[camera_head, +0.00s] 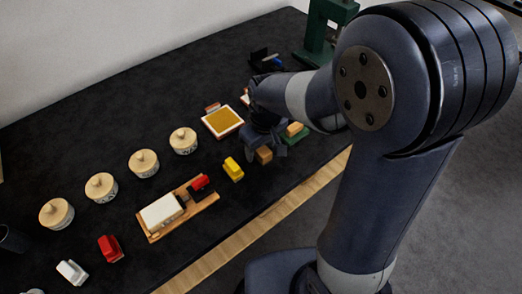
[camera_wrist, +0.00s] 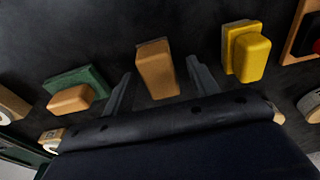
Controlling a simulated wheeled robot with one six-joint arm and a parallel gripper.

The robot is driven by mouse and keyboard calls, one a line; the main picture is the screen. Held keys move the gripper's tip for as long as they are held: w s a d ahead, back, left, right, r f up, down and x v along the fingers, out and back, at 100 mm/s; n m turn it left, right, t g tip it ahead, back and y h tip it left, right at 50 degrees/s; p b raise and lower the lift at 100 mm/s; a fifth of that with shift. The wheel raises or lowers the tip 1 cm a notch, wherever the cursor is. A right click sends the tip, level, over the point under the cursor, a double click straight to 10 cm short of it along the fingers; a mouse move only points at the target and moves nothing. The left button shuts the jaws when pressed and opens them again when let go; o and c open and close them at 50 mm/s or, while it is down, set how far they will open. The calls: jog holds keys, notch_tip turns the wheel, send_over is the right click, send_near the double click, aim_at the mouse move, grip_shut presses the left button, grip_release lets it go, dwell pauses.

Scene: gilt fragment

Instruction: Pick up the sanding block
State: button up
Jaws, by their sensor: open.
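A plain brown block (camera_wrist: 157,70), which looks like the sanding block, lies on the dark table between my fingers in the wrist view. In the head view the brown block (camera_head: 264,155) shows just below my gripper (camera_head: 265,140), near the table's front edge. My gripper (camera_wrist: 158,68) is open, with one finger on each side of the block and a gap on both sides. Whether the fingertips are down at the block's height cannot be told. Part of the block is hidden by my gripper in the head view.
A green block with a tan top (camera_wrist: 72,92) lies left of my gripper and a yellow block (camera_wrist: 246,50) lies right. A wooden tray (camera_head: 154,236) holds white and red pieces. Several lidded jars (camera_head: 144,163) and a yellow-panelled frame (camera_head: 222,121) stand farther back.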

jog(key=shift+w+f, duration=0.1)
jog(key=shift+f, duration=0.25)
jog(key=shift+c, duration=0.2)
jog(key=c, duration=1)
notch_tip(320, 180, up, 10)
jog(key=shift+r, duration=0.1)
jog(key=o, duration=0.4)
jog(key=c, duration=0.3)
jog(key=shift+a, duration=0.1)
jog(key=shift+c, duration=0.2)
